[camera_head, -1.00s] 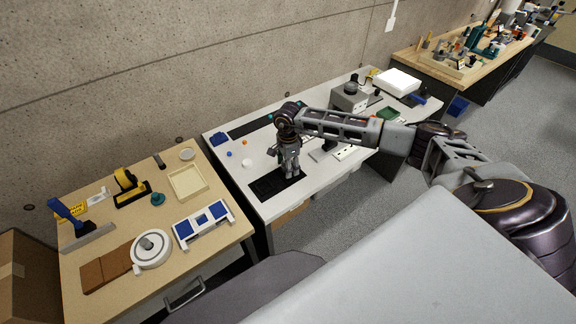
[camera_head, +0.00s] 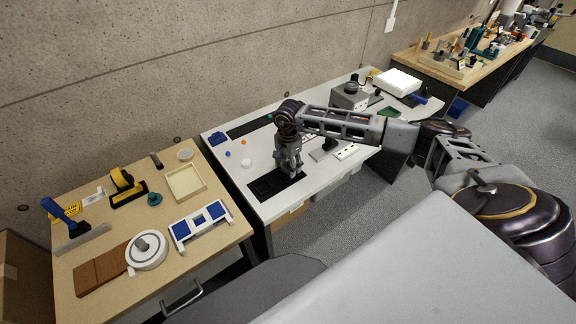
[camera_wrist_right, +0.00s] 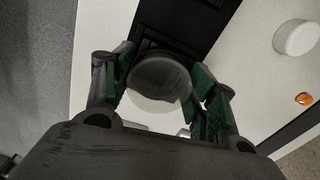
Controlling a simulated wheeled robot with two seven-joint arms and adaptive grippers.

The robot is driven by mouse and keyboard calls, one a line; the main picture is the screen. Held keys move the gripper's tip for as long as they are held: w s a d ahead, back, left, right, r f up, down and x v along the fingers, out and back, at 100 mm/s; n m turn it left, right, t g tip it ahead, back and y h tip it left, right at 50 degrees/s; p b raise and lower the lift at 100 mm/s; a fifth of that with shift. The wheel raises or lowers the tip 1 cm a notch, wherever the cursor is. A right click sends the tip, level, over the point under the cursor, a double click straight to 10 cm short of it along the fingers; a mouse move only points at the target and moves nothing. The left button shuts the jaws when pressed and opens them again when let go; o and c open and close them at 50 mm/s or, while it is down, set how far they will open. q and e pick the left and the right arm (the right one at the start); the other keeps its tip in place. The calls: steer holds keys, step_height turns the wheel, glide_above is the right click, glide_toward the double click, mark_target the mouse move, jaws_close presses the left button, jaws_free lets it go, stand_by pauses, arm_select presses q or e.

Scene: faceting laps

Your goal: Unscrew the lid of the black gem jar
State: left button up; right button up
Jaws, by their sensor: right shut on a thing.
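My right gripper (camera_head: 290,176) points down over the black mat (camera_head: 262,190) on the white bench. In the right wrist view my right gripper (camera_wrist_right: 160,92) has its green-padded fingers on both sides of a round grey lid (camera_wrist_right: 158,78), shut on it. A dark rim shows just behind the lid, over the black mat (camera_wrist_right: 185,18). The rest of the black jar is hidden below the lid. In the head view the jar cannot be told apart from the dark mat and fingers. My left gripper is not in view.
A white round piece (camera_head: 246,163) and an orange stone (camera_head: 243,141) lie left of the gripper; both also show in the wrist view. A grey machine (camera_head: 349,96) stands at the back right. A wooden table (camera_head: 215,240) stands to the left.

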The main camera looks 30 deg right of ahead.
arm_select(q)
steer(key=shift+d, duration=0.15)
arm_select(e)
steer(key=shift+n+b, duration=0.5)
steer(key=shift+n, duration=0.1)
steer(key=shift+s+n+b, duration=0.1)
steer(key=shift+n+b, duration=0.25)
steer(key=shift+n, duration=0.35)
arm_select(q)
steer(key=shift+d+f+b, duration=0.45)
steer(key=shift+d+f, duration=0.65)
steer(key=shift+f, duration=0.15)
arm_select(e)
steer(key=shift+d+n, duration=0.15)
steer(key=shift+n, duration=0.75)
